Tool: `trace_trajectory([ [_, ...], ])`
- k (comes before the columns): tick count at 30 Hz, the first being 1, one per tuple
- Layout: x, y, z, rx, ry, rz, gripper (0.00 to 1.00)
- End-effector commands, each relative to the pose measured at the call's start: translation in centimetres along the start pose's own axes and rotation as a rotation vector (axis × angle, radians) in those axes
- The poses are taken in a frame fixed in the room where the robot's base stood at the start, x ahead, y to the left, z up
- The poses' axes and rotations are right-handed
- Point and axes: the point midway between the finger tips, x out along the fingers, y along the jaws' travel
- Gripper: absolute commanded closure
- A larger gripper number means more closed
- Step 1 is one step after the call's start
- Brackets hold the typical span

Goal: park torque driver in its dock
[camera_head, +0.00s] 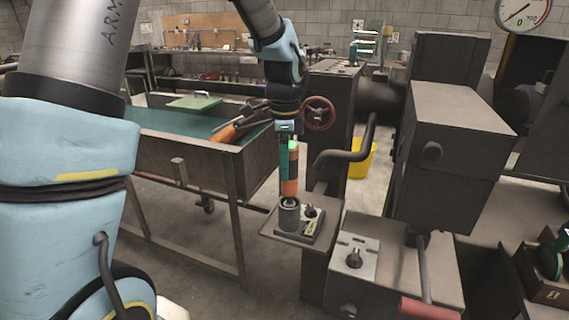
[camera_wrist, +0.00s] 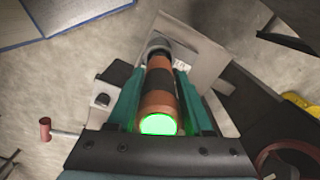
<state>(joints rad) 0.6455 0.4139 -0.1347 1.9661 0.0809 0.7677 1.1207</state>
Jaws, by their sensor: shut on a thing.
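The torque driver (camera_head: 292,172) is an orange and dark cylinder with a glowing green top end. It stands about upright, and it also shows in the wrist view (camera_wrist: 158,98). My gripper (camera_head: 288,183) points down and is shut on it, with a teal finger along each side in the wrist view (camera_wrist: 159,82). The dock (camera_head: 288,218) is a grey round cup on a small base. The driver's lower end is at the cup's mouth; I cannot tell how deep it sits. In the wrist view the cup (camera_wrist: 157,46) shows beyond the driver's far end.
The dock stands on a small shelf plate (camera_head: 270,230), with a dark knob (camera_head: 310,211) beside the cup. A curved pipe (camera_head: 345,155) and a red handwheel (camera_head: 318,113) are close on the right and behind. A metal trough (camera_head: 200,155) stands on the left.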

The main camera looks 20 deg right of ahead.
Motion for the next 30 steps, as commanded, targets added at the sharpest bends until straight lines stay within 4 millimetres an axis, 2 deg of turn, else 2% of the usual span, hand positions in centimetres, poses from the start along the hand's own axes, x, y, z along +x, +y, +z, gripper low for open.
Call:
trace_trajectory([
  [30,1.1,-0.1,0.0,0.0,0.001,-0.002,1.0],
])
